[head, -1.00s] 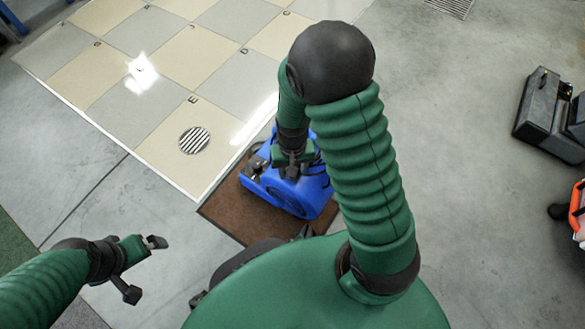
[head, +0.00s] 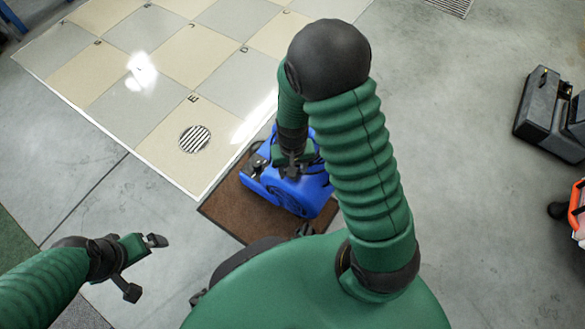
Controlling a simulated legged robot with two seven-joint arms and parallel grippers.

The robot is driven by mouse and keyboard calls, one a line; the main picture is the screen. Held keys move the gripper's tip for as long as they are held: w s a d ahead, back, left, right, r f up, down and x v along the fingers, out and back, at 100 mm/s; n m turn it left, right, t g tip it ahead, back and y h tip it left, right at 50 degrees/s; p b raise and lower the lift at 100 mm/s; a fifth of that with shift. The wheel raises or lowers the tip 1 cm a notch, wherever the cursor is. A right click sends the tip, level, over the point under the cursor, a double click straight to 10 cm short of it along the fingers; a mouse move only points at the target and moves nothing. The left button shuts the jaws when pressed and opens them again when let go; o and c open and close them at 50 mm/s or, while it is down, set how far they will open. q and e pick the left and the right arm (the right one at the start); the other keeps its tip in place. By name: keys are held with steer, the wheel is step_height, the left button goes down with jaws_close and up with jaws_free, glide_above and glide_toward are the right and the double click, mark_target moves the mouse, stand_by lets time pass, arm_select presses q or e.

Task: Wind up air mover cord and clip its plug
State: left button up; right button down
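The blue air mover (head: 300,195) sits on a brown mat (head: 225,212) in the middle of the head view. My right arm covers part of it. A dark cord (head: 252,150) shows in part at its upper left side; I cannot make out the plug. My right gripper (head: 275,168) is over the top of the air mover, close to it; its fingers are too small and overlapped to tell if they hold anything. My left gripper (head: 146,267) is open and empty over bare floor, left of the mat.
A tan and grey checkered floor with letters and a round drain (head: 194,139) lies beyond the mat. A dark machine (head: 550,115) stands at the right, with an orange-edged object (head: 577,205) below it. Grey concrete between is clear.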

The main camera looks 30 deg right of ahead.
steer(key=c, duration=0.6)
jaws_free()
steer(key=s+a+r+n+t+p, duration=0.1)
steer(key=a+r+n+p, duration=0.1)
steer(key=r+p, duration=2.2)
steer(key=s+a+r+n+t+p, duration=0.1)
steer(key=s+a+r+n+p, duration=0.1)
steer(key=r+p, duration=2.2)
step_height(320, 180, up, 13)
steer(key=shift+s+f+t, duration=0.1)
steer(key=shift+s+t, duration=0.15)
steer(key=shift+t, duration=0.05)
